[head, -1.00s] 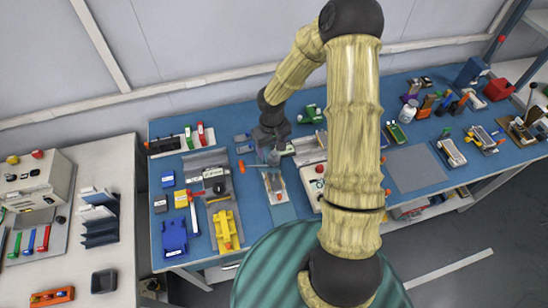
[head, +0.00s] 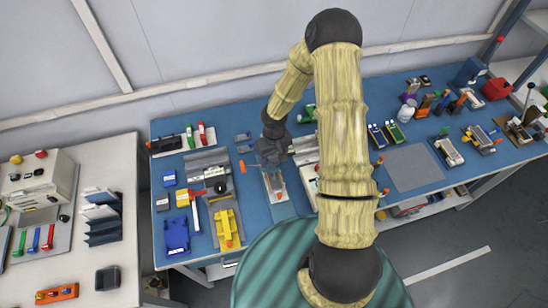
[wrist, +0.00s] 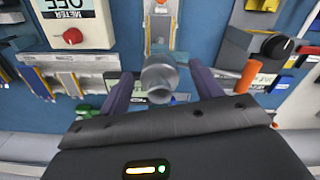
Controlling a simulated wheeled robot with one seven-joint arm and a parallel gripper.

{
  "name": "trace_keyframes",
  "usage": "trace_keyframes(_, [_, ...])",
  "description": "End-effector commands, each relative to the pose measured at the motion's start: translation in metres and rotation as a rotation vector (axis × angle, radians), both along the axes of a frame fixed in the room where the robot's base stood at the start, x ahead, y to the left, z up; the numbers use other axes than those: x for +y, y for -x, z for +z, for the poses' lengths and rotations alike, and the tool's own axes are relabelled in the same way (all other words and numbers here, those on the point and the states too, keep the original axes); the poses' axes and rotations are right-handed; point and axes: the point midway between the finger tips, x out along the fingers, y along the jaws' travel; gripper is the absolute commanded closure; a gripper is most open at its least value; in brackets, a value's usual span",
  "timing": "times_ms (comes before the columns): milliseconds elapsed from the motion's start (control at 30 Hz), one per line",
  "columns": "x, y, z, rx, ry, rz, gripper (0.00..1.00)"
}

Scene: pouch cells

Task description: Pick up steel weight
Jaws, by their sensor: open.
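The steel weight (wrist: 160,82) is a shiny grey metal cylinder with a narrower top, seen close up in the wrist view. It appears between the two spread fingers of my gripper (wrist: 161,70), with a gap on each side; I cannot tell how deep it sits between them. In the head view my gripper (head: 271,156) is low over the blue bench, at the back end of a pale narrow fixture (head: 274,186). The weight is hidden or too small to tell there.
A METER box with a red knob (wrist: 73,36) is at the upper left of the wrist view. An orange cylinder (wrist: 249,76) stands to the right. A grey mat (head: 413,168) is bare.

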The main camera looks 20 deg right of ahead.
Motion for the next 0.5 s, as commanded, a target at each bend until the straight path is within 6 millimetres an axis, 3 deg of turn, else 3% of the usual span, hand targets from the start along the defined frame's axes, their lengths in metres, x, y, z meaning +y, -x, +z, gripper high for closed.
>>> trace_keyframes(100, [0.0, 0.0, 0.0002, 0.0, 0.0, 0.0, 0.35])
trace_keyframes(400, [0.0, 0.0001, 0.0002, 0.0, 0.0, 0.0, 0.94])
trace_keyframes(500, [0.0001, -0.0002, 0.0006, -0.001, 0.0, 0.0, 1.0])
